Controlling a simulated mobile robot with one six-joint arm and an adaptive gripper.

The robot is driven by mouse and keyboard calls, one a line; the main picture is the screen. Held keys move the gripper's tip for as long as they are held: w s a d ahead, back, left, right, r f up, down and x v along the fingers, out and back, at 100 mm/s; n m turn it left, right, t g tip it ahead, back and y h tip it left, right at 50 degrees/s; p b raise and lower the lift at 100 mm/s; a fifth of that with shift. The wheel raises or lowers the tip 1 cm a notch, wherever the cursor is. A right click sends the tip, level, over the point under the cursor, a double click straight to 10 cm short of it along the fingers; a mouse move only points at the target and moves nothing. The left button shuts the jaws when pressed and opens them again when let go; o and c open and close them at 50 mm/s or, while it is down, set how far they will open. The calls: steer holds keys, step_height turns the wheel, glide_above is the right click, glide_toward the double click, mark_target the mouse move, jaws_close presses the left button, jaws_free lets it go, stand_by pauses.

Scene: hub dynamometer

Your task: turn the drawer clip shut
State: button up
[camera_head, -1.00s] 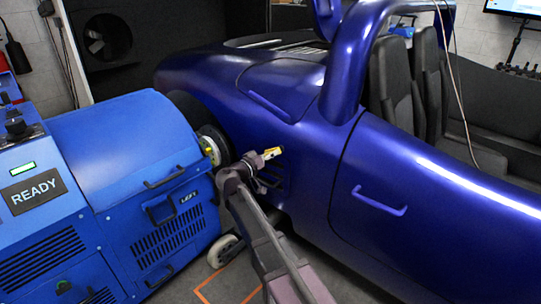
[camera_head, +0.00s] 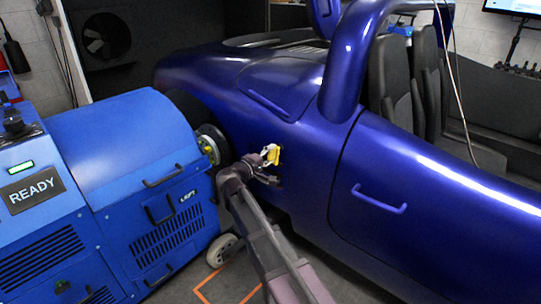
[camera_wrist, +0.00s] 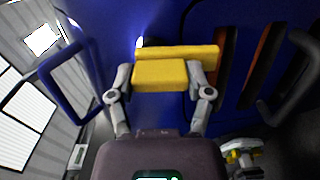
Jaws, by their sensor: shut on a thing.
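A yellow piece, which looks like the clip, sits between my gripper's fingers in the wrist view (camera_wrist: 160,74). It has a blocky front and a longer bar behind it, against a dark blue surface. In the head view the yellow clip (camera_head: 272,154) is beside the blue car's side, near the wheel hub. My gripper (camera_head: 268,164) is at it, with the arm reaching up from below. In the wrist view my gripper (camera_wrist: 160,84) has one finger on each side of the yellow block and is shut on it. No separate drawer front can be made out.
The blue dynamometer unit (camera_head: 130,150) with its black handles stands close on the left. The hub coupling (camera_head: 211,146) is just left of my gripper. The car body (camera_head: 310,165) is close on the right. In the wrist view a blue handle (camera_wrist: 45,75) shows at left.

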steer(key=shift+s+d+n, duration=0.1)
steer(key=shift+d+n, duration=0.05)
steer(key=shift+n, duration=0.35)
steer(key=o, duration=1.1)
steer(key=shift+o, duration=0.2)
steer(key=shift+s+a, duration=0.1)
steer(key=shift+a, duration=0.1)
steer(key=v, duration=1.1)
steer(key=shift+s+a, duration=0.25)
steer(key=shift+d, duration=0.1)
